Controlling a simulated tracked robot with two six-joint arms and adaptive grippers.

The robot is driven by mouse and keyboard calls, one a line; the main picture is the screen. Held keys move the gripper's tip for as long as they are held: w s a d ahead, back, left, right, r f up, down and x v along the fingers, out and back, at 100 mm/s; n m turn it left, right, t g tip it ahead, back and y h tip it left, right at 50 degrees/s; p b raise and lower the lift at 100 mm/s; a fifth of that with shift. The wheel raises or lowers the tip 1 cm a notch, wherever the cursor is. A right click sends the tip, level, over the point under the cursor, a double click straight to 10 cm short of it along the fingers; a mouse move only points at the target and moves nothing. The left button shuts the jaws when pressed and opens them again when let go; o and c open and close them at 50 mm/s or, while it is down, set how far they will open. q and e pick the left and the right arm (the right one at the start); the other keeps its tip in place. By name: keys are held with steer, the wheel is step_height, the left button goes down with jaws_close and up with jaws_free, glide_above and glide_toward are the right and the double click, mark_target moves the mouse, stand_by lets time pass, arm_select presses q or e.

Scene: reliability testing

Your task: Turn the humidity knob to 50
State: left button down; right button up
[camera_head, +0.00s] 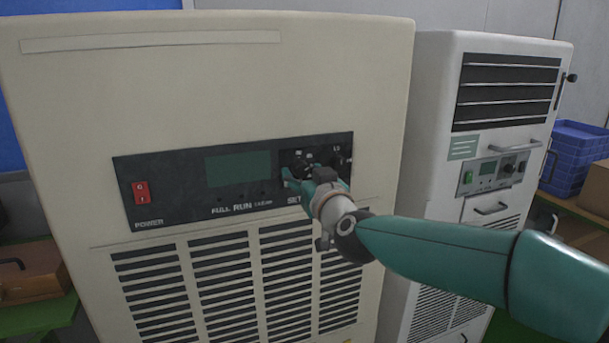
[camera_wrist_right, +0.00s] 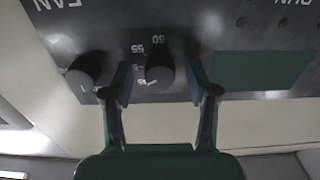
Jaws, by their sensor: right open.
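The humidity knob (camera_wrist_right: 160,74) is a round black dial on the dark control panel (camera_head: 180,215) of the large beige machine. In the right wrist view it sits between the two fingers of my right gripper (camera_wrist_right: 162,84), with upside-down scale numbers such as 60 and 55 beside it. The fingers are open, one on each side of the knob, with a visible gap to each. Its pointer setting cannot be read clearly. In the head view my right gripper (camera_head: 305,174) is at the panel's right part and partly hides the knob. My left gripper is not in view.
A second black knob (camera_wrist_right: 88,70) near the FAN lettering is close beside one finger. A red power switch (camera_head: 141,192) and a green display (camera_head: 238,168) are on the panel's left. A white machine (camera_head: 440,150) and blue crates (camera_head: 575,150) stand to the right.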

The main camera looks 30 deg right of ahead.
jaws_close()
steer(key=shift+m, duration=0.4)
steer(key=shift+f+m+b, duration=0.1)
steer(key=shift+m+b, duration=0.55)
steer(key=shift+m, duration=0.55)
steer(key=shift+m+b, duration=0.35)
steer(key=shift+m, duration=0.85)
jaws_free()
